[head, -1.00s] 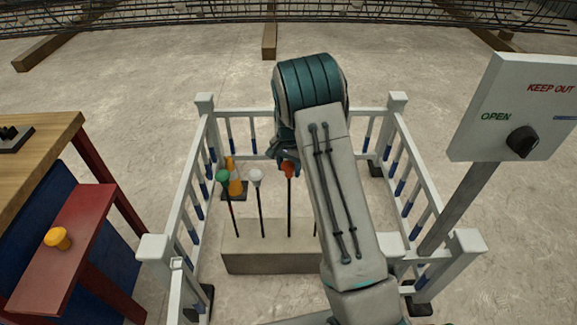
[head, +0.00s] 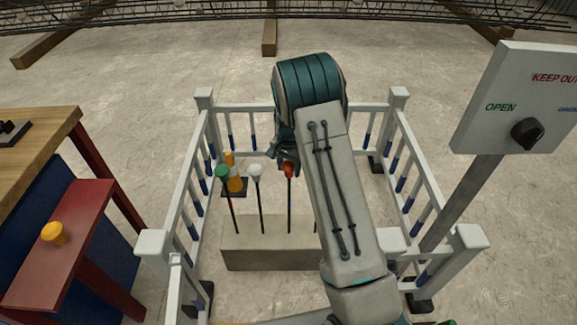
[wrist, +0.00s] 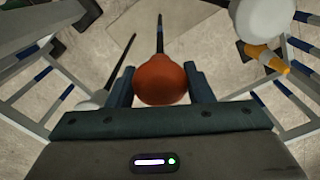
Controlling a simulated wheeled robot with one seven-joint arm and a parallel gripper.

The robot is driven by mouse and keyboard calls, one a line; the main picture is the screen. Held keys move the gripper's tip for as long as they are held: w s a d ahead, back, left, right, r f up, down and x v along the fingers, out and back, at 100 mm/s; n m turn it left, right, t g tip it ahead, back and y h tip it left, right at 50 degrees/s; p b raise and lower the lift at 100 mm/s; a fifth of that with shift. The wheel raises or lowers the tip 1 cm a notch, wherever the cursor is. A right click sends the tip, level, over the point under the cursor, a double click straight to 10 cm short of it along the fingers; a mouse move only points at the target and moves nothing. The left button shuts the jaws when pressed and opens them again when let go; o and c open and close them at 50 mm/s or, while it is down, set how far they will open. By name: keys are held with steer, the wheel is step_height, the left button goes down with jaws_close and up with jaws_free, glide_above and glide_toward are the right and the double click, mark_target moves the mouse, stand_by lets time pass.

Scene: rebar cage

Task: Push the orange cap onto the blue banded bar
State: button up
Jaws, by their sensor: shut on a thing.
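The orange cap (head: 289,169) is between the fingers of my gripper (wrist: 161,86), which is shut on it. In the wrist view the rounded orange cap (wrist: 160,80) fills the gap between the two fingers. A dark bar with a blue band (wrist: 159,36) runs away from the cap's far edge in the wrist view. In the head view this bar (head: 289,206) stands upright in the concrete block (head: 265,257), directly below the cap. The cap lines up with the bar's top; how deep the bar sits inside is hidden.
A green-capped bar (head: 222,172) and a white-capped bar (head: 255,170) stand to the left. Another bar is mostly hidden behind my arm. White railings (head: 183,205) surround the block. An orange-and-white cone (head: 235,184) stands inside. A yellow-orange cap (head: 54,232) sits on the red shelf.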

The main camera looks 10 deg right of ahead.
mark_target(289, 163)
steer(key=shift+f+b, duration=0.4)
steer(key=shift+f, duration=0.4)
steer(key=o, duration=1)
step_height(289, 163, up, 14)
steer(key=p, duration=0.2)
